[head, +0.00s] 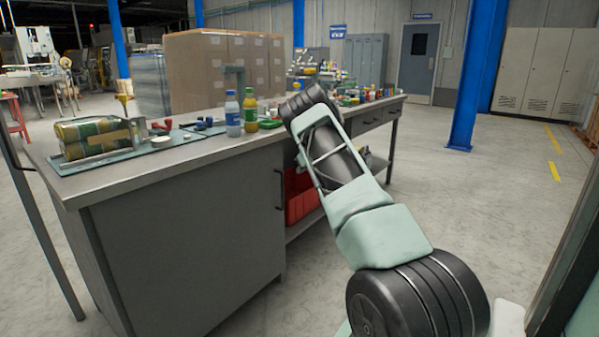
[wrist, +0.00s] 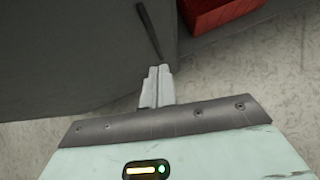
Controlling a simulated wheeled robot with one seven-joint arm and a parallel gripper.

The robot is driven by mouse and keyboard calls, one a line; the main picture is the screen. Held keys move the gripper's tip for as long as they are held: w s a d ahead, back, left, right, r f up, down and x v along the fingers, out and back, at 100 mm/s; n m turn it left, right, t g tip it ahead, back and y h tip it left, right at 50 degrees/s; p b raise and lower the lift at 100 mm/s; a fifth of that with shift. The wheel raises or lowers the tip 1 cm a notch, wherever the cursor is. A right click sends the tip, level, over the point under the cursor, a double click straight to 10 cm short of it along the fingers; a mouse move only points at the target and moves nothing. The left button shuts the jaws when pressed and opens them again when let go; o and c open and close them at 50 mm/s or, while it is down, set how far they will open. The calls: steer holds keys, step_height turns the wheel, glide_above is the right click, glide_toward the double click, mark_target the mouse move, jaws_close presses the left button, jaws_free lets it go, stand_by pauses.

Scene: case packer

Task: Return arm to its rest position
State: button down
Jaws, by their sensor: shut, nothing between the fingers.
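My gripper (wrist: 158,72) shows in the wrist view with its two fingers together and nothing between them. It is over the floor close to the grey cabinet side of the workbench, with a dark bar handle just beyond the fingertips. In the head view my arm rises from the lower right and bends toward the workbench (head: 180,157). The far end of the arm and the gripper are hidden there behind my own links.
A red bin (head: 303,197) sits on the lower shelf under the bench; it also shows in the wrist view (wrist: 205,12). A blue post (head: 474,85) stands behind right. Floor at right is clear.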

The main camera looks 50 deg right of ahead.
steer(key=d+v, duration=0.1)
steer(key=v, duration=0.6)
steer(key=shift+s+p, duration=0.25)
steer(key=shift+p, duration=0.1)
steer(key=shift+r, duration=0.1)
